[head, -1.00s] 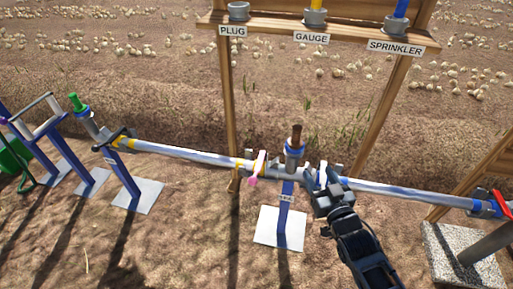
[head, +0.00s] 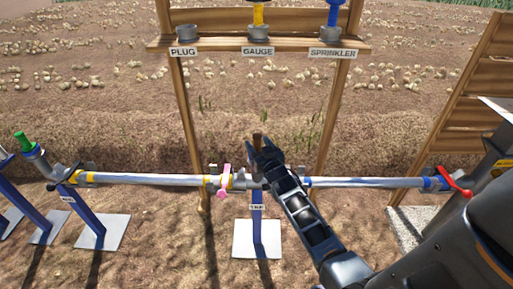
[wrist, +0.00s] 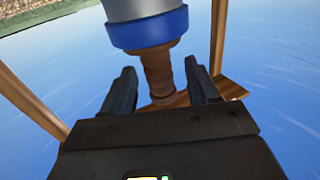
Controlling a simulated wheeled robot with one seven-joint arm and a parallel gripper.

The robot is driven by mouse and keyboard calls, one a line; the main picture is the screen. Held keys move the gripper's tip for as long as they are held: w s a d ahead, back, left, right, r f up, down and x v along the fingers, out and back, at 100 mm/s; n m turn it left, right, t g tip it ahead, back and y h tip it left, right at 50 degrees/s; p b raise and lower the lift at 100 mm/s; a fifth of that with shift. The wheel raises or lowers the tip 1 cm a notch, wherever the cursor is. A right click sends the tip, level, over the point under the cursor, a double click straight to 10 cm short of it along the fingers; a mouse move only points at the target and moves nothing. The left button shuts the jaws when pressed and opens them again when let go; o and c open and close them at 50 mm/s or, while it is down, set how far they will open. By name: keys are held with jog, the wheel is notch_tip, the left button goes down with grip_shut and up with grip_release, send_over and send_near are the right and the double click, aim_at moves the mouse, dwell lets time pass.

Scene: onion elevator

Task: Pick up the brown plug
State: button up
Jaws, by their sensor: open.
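The brown plug (head: 258,139) stands upright on the pipe's middle fitting in the head view, partly hidden by my gripper (head: 265,155). In the wrist view the brown plug (wrist: 158,72) shows between the two fingers of my gripper (wrist: 160,84), with gaps on both sides. My gripper is open and I see no contact with the plug. The plug is seated in a grey fitting with a blue collar (wrist: 148,28), which the wrist view shows above it.
The long pipe (head: 140,180) runs across, with a pink-handled valve (head: 225,181) left of the plug and a red handle (head: 455,183) far right. Behind stands a wooden rack (head: 210,47) with an empty PLUG holder (head: 187,31), a yellow gauge piece (head: 258,14) and a blue sprinkler piece (head: 334,13).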

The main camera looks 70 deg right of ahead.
jog(key=shift+x, duration=0.8)
grip_shut()
